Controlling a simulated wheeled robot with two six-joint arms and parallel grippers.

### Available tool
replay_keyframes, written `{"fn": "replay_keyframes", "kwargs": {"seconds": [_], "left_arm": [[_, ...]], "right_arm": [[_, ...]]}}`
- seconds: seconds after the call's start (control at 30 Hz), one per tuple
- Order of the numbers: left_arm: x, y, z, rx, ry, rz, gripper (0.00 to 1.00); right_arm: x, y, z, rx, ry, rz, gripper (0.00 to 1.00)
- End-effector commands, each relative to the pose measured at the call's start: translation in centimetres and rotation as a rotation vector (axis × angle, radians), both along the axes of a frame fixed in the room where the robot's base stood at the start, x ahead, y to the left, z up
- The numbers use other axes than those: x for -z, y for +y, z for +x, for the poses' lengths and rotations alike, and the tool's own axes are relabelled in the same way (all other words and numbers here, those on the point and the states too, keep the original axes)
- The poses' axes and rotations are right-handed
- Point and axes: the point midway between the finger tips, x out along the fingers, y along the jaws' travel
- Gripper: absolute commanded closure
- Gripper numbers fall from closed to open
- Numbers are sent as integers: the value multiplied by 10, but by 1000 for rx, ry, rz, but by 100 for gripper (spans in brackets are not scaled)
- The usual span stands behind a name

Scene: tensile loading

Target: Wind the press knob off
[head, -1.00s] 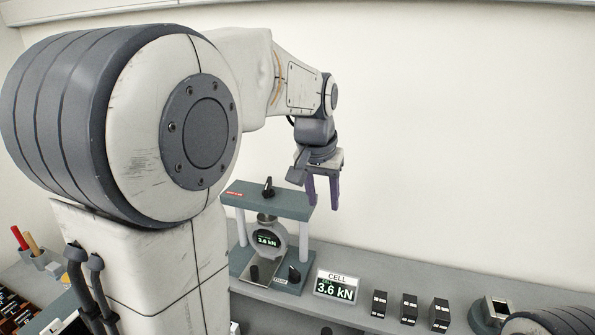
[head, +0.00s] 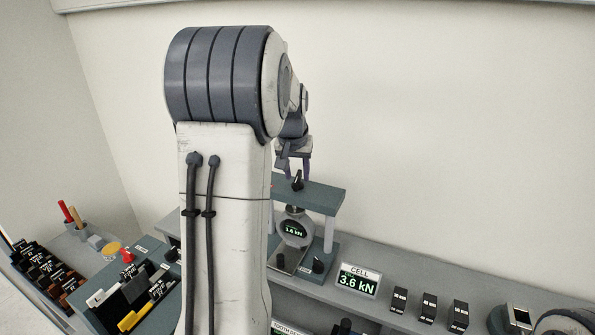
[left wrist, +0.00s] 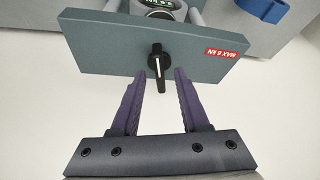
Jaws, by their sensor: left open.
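The press (head: 322,196) stands on the bench against the wall, with a grey-green top plate. Its black knob (head: 297,181) with a white mark sits on the top plate. The knob also shows in the left wrist view (left wrist: 157,66), in front of the fingers and lined up with the gap between them. My left gripper (head: 293,175) is open and empty, just at the knob; I cannot tell if a finger touches it. The round gauge (head: 294,229) on the press and the CELL display (head: 357,281) read 3.6 kN. My right gripper is not in view.
A second black knob (head: 318,265) is on the press base. Several small black blocks (head: 429,306) stand right of the display. A tool tray (head: 130,290) and a pen holder (head: 75,225) are at the left. My left arm hides part of the bench.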

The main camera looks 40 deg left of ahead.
Motion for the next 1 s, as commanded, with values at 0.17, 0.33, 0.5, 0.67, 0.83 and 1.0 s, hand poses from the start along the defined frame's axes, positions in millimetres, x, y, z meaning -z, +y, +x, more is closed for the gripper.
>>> {"fn": "replay_keyframes", "kwargs": {"seconds": [0.17,0.33,0.5,0.67,0.83,1.0], "left_arm": [[9,2,3,0,-1,0,55],[9,2,3,0,-2,1,55],[9,2,3,0,-1,0,93],[9,2,3,0,-1,0,100],[9,1,3,-10,-1,1,100],[9,1,4,-62,-1,1,100]], "right_arm": [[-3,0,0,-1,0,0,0],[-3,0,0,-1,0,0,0],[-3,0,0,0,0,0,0],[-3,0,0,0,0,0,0],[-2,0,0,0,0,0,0],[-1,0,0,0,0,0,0]]}}
